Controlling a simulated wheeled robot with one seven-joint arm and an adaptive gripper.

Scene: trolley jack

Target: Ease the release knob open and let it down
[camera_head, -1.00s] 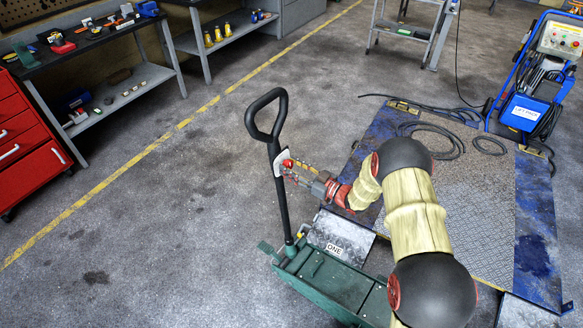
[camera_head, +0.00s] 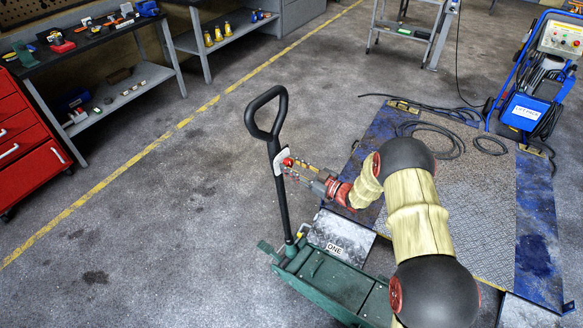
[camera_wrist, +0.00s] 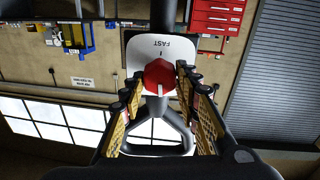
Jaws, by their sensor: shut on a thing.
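The trolley jack (camera_head: 330,284) is green and stands on the floor, with a black upright handle (camera_head: 282,200) that ends in a loop grip. A white plate on the handle bears the red release knob (camera_head: 288,162). In the wrist view the red knob (camera_wrist: 159,77) has a white pointer line, and the white plate (camera_wrist: 133,52) behind it reads "FAST". My gripper (camera_head: 292,169) reaches the knob from the right. In the wrist view its fingers (camera_wrist: 158,84) lie on both sides of the knob, shut on it. The exact finger contact is hard to see.
A board marked "ONE" (camera_head: 336,236) lies beside the jack. A blue-edged lift platform (camera_head: 537,225) lies to the right, with cables and a blue machine (camera_head: 530,105) behind. A red drawer cabinet (camera_head: 28,150) and shelves stand at left. The floor left of the jack is clear.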

